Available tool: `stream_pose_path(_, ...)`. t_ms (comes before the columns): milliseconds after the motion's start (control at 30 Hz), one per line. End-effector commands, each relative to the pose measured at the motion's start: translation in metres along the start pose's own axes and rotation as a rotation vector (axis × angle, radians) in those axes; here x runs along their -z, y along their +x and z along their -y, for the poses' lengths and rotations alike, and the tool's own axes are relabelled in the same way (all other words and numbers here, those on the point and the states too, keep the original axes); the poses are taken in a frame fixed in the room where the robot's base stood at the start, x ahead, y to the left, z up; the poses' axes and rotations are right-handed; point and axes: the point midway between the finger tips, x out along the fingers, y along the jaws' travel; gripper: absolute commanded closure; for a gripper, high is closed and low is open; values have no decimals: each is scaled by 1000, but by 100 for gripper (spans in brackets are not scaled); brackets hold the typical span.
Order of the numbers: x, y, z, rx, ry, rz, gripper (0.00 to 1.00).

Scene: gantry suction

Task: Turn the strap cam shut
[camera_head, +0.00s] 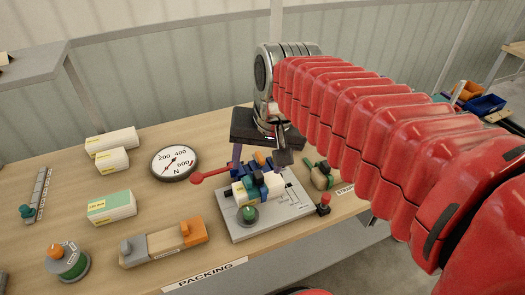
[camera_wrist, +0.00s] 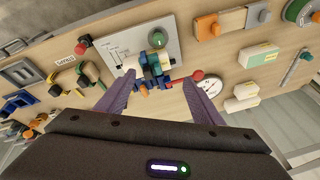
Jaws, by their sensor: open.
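A grey plate (camera_head: 270,219) on the bench carries a cluster of blue, white and yellow blocks (camera_head: 256,187), a green knob (camera_head: 248,214) and a red lever with a ball end (camera_head: 197,178) sticking out left. The plate also shows in the wrist view (camera_wrist: 185,48), with the red ball (camera_wrist: 198,75) near one fingertip. I cannot tell for sure which part is the strap cam. My gripper (camera_wrist: 160,79) is open, with purple fingers either side of the block cluster; contact is unclear.
A green and tan fitting (camera_head: 319,176) and a red knob (camera_head: 324,204) stand right of the plate. A round dial (camera_head: 175,163), white-green boxes (camera_head: 111,206) and an orange-grey block (camera_head: 163,243) lie left. Bare wood shows between the dial and the boxes.

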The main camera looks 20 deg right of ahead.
Motion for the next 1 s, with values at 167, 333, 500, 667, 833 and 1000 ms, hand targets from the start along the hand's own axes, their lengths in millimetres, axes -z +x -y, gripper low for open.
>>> stream_pose_path(167,36,5,0,-5,176,70,39)
stream_pose_path(333,68,13,-2,-11,341,134,39)
stream_pose_path(500,101,25,-6,-19,505,199,39)
stream_pose_path(667,130,40,-15,-29,659,261,39)
stream_pose_path(833,160,59,-26,-42,818,327,39)
stream_pose_path(1000,187,81,-42,-58,975,395,39)
